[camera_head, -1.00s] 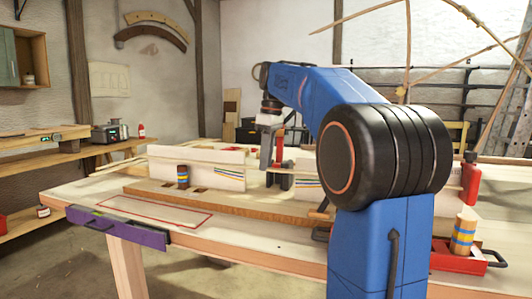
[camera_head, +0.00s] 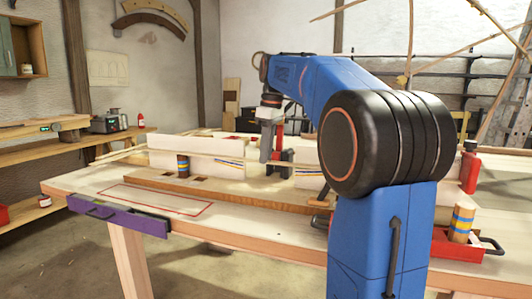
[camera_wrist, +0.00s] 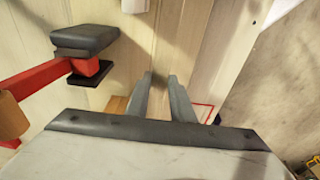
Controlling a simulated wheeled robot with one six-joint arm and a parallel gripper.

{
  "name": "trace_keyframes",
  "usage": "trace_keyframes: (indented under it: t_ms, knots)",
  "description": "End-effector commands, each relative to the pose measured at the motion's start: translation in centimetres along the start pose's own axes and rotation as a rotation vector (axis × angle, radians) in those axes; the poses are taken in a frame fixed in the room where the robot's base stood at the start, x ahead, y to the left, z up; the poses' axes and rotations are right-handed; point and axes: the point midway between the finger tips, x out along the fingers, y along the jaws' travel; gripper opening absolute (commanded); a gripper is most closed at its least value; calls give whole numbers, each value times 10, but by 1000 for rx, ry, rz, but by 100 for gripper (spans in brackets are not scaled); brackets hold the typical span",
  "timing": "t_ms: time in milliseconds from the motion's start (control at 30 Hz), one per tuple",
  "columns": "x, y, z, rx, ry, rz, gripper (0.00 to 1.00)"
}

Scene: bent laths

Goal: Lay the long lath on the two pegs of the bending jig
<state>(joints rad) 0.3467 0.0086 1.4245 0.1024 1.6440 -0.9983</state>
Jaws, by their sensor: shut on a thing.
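My gripper (camera_head: 265,158) is over the far middle of the workbench, pointing down. It is shut on a thin pale strip, which appears to be the long lath (camera_head: 232,158), running left to right in front of upright pale boards. In the wrist view the two fingers (camera_wrist: 160,77) are slightly apart, and the lath is hard to tell from the pale surface. The long brown wooden base (camera_head: 222,200), apparently the bending jig, lies along the bench. My arm hides the right part, so I cannot make out a second peg.
A red and black clamp (camera_wrist: 85,50) is close to the left of my fingers. Pale boards (camera_head: 165,147) stand behind the base. A red tray (camera_head: 455,246) with a striped cylinder (camera_head: 461,222) is at right.

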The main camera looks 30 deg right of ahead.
Motion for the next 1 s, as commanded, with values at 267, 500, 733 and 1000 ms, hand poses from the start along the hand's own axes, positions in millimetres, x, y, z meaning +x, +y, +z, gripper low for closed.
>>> trace_keyframes:
  t_ms: [267, 500, 733, 1000]
  knots:
    - [3, 0, 0, 0, 0, 0, 0]
    - [4, 0, 0, 0, 0, 0, 43]
    - [4, 0, 0, 0, 0, 0, 50]
    - [3, 0, 0, 0, 0, 0, 50]
